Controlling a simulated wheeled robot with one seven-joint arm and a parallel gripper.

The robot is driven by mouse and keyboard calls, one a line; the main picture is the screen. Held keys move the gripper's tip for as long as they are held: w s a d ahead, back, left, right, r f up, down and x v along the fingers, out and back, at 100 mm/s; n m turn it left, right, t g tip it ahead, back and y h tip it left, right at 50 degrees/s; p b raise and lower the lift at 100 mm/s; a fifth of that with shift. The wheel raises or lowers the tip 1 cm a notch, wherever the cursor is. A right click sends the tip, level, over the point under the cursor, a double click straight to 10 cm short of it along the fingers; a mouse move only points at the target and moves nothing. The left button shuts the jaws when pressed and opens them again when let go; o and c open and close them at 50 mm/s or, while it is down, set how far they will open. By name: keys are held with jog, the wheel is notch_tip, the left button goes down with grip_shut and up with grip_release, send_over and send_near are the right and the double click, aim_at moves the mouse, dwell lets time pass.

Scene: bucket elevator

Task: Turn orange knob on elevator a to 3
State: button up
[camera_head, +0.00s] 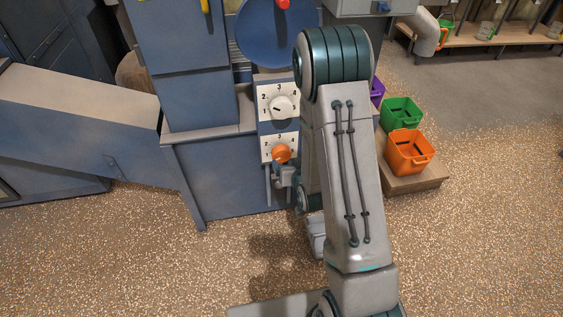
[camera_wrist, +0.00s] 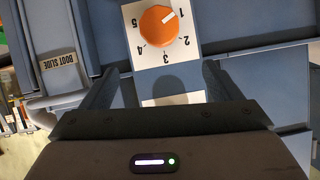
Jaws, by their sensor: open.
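The orange knob (camera_head: 281,153) sits on a white dial plate on the front of the blue elevator (camera_head: 195,100). In the wrist view the orange knob (camera_wrist: 157,27) appears at the top, on an upside-down plate marked 1 to 5. Its white pointer mark points toward the 1. My gripper (camera_wrist: 159,70) is open, with its two dark fingers apart and nothing between them. The knob shows beyond the fingertips, and the fingers do not appear to touch it. In the head view my arm hides most of the gripper.
A second dial with a white knob (camera_head: 282,107) is directly above the orange one. A green bin (camera_head: 401,112) and an orange bin (camera_head: 409,152) stand on a low platform at right. A blue chute (camera_head: 80,115) slopes at left. The speckled floor in front is clear.

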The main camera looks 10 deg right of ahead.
aim_at(283, 155)
jog(key=shift+t, duration=0.5)
jog(key=x, duration=0.5)
jog(key=f+b+x, duration=0.1)
jog(key=x, duration=0.3)
jog(key=s+f+b+x, duration=0.1)
jog(key=x, duration=0.4)
jog(key=shift+w+a+f, duration=0.2)
jog(key=shift+w+f, duration=0.05)
jog(key=shift+f, duration=0.15)
jog(key=c, duration=1)
